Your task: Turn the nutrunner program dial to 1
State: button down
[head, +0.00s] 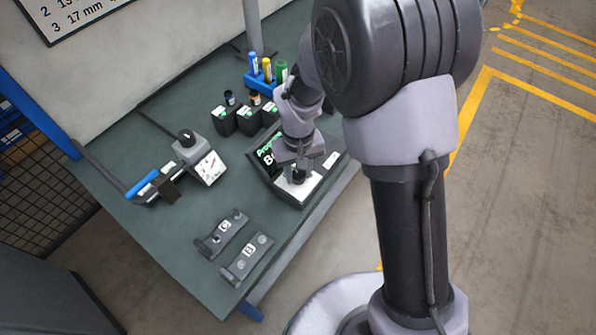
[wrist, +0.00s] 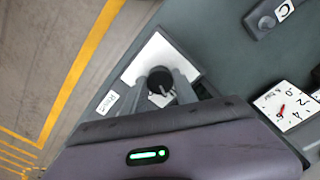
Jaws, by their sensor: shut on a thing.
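The nutrunner program dial (wrist: 160,82) is a round black knob with a light pointer mark, on a white plate (wrist: 138,66) of the dark controller box. In the wrist view my gripper (wrist: 163,84) is shut on the dial, one finger on each side. In the head view my gripper (head: 297,174) reaches down onto the controller box (head: 318,184). The box's screen (head: 268,157) shows green "Pro..." and a large digit, partly hidden by my arm. The numbers around the dial are not readable.
Two dark brackets (head: 246,258) lie near the front edge. Bare table lies between.

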aim_at(298, 174)
jog(key=shift+m, duration=1.2)
jog(key=c, duration=1)
grip_release()
jog(key=shift+o, duration=0.2)
notch_tip(298, 174, up, 18)
jog(key=p, duration=0.6)
jog(key=shift+f, duration=0.25)
